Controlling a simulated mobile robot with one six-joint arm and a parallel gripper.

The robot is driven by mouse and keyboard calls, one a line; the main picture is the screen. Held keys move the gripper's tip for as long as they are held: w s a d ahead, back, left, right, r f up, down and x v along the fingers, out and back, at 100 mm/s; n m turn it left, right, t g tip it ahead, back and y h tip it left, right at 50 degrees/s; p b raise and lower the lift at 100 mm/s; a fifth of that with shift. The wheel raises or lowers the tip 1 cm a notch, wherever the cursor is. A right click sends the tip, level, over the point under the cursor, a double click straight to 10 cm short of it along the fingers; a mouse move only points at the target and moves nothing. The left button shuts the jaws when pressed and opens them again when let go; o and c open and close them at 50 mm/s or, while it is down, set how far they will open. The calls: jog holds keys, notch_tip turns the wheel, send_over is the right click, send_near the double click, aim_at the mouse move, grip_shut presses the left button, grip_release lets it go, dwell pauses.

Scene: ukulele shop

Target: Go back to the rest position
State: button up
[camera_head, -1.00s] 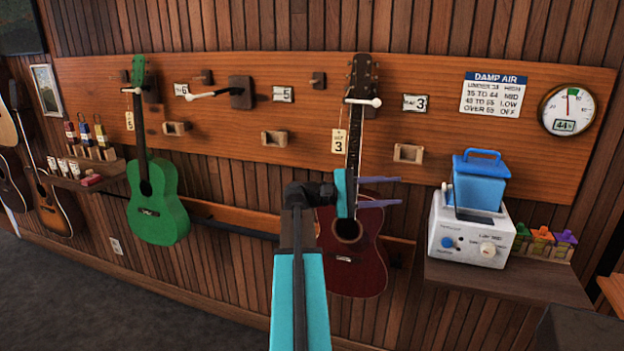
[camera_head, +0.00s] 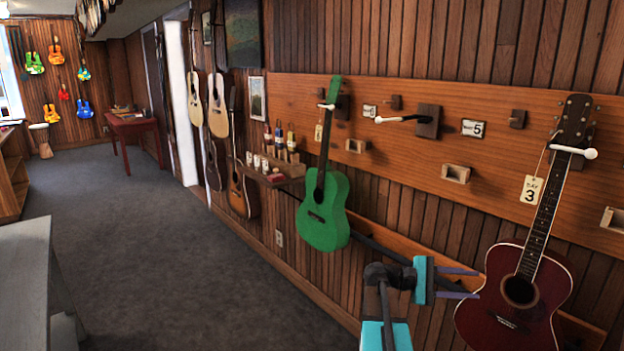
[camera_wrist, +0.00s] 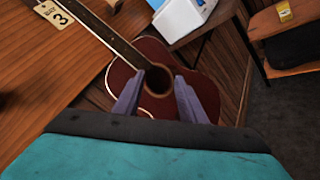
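My gripper (camera_head: 471,282) shows at the lower right of the head view, with its two purple fingers apart and nothing between them. It is in front of the wall, just left of the dark red guitar (camera_head: 518,288). In the wrist view my gripper (camera_wrist: 155,97) points at the body of the dark red guitar (camera_wrist: 150,55), with the fingers open on either side of its lower part. I cannot tell how close the fingers are to it.
A green guitar (camera_head: 324,210) hangs farther left on the wooden board (camera_head: 430,165). A small shelf (camera_head: 270,177) with bottles and cups juts from the wall. A grey table (camera_head: 25,270) stands at the left. The carpet (camera_head: 180,270) between is clear.

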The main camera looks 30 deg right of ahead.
jog(key=w+a+f+n+t+y, duration=0.1)
jog(key=w+a+f+n+t, duration=0.25)
jog(key=a+f, duration=1.05)
jog(key=w+a+f+n+t+y, duration=0.1)
jog(key=w+a+f+n+t, duration=0.3)
jog(key=a+f, duration=0.95)
jog(key=s+a+f+m+y, duration=0.3)
jog(key=s+a+f+y, duration=0.2)
jog(key=a+f, duration=0.8)
jog(key=s+a+f+m+g+y, duration=0.1)
jog(key=s+a+f+m+y, duration=0.3)
jog(key=s+a+f, duration=0.5)
jog(key=a+f+y, duration=0.2)
jog(key=a+f, duration=0.2)
jog(key=a, duration=0.4)
jog(key=shift+s, duration=0.15)
jog(key=shift+g, duration=0.25)
jog(key=shift+c, duration=0.9)
